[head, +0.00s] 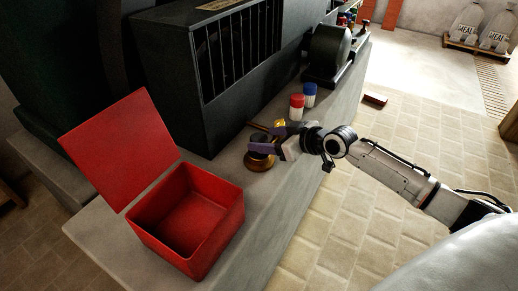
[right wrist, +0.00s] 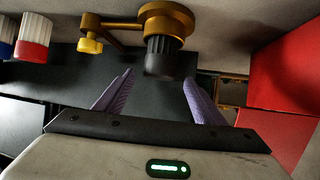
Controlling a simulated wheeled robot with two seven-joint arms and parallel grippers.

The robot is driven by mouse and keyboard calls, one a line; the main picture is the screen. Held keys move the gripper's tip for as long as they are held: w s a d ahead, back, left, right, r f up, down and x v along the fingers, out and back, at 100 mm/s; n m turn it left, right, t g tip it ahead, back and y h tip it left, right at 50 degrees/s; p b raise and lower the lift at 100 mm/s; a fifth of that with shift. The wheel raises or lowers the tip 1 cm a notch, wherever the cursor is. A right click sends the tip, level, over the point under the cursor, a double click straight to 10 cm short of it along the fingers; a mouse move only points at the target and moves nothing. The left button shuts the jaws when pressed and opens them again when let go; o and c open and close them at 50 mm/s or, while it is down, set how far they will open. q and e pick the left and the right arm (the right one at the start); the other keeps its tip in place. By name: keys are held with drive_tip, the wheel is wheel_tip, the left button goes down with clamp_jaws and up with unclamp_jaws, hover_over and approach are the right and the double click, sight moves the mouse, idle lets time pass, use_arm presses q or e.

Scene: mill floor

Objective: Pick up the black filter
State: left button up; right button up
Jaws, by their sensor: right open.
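The black filter (right wrist: 164,56) is a dark ribbed cylinder on a round brass fitting (right wrist: 167,18) in the right wrist view. In the head view, the brass fitting (head: 260,161) stands on the counter, and my gripper covers most or all of the filter. My right gripper (head: 264,142) is just over the fitting. In the right wrist view, its purple fingers (right wrist: 158,78) are open and spread to either side of the filter's end, with gaps on both sides. My left gripper is not in view.
An open red box (head: 215,205) stands on the grey counter (head: 262,215), nearer me. A red-and-white container (head: 297,107) and a blue-and-white one (head: 310,95) stand beyond the gripper. A dark slatted cabinet (head: 205,85) lines the counter's back. A brass bar with a yellow knob (right wrist: 90,43) adjoins the fitting.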

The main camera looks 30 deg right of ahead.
sight(261, 138)
drive_tip(key=x, duration=0.4)
drive_tip(key=shift+d, duration=0.1)
